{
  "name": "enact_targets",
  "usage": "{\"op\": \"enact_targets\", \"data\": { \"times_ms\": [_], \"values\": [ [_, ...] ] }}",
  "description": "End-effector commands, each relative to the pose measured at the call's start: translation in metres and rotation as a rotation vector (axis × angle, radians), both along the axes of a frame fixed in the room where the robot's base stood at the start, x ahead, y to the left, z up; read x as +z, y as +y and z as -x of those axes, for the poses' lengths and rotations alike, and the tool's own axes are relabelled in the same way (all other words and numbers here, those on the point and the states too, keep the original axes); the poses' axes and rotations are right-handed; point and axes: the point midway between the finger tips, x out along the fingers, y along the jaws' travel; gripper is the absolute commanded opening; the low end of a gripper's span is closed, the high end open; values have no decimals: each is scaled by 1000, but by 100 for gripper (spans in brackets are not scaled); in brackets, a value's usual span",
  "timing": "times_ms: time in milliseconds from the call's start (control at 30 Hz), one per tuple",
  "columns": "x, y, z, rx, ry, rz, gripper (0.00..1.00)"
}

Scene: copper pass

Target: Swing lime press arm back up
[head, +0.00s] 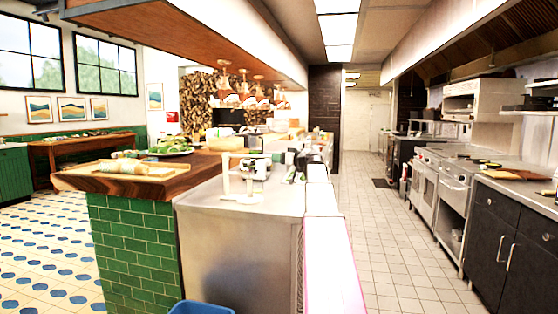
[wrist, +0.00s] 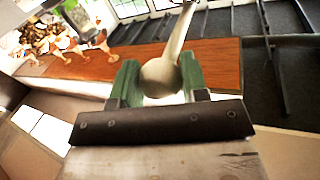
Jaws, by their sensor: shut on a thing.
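The lime press (head: 228,178) is a small cream-coloured device on the steel counter in the middle of the head view. Its lever arm shows in the wrist view as a pale rod (wrist: 179,38) ending in a round knob (wrist: 160,78). My gripper (wrist: 158,66) has green fingers on both sides of the knob and is shut on it. The body of the press does not show clearly in the wrist view. In the head view the press is small, and I cannot tell the angle of its arm.
The steel counter (head: 240,205) joins a wooden top (head: 130,184) over green tiles, with a board and a plate of greens (head: 168,150). Copper lamps (head: 258,90) hang above. A blue bin (head: 200,307) stands in front. The tiled aisle (head: 370,220) at right is clear.

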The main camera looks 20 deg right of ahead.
Motion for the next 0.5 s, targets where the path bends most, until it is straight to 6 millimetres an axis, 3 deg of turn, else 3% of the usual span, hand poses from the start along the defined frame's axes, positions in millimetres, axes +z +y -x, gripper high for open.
{"op": "enact_targets", "data": {
  "times_ms": [267,500],
  "values": [
    [30,1,-2,1,54,87,0],
    [73,7,-8,1,148,225,0]
  ]
}}
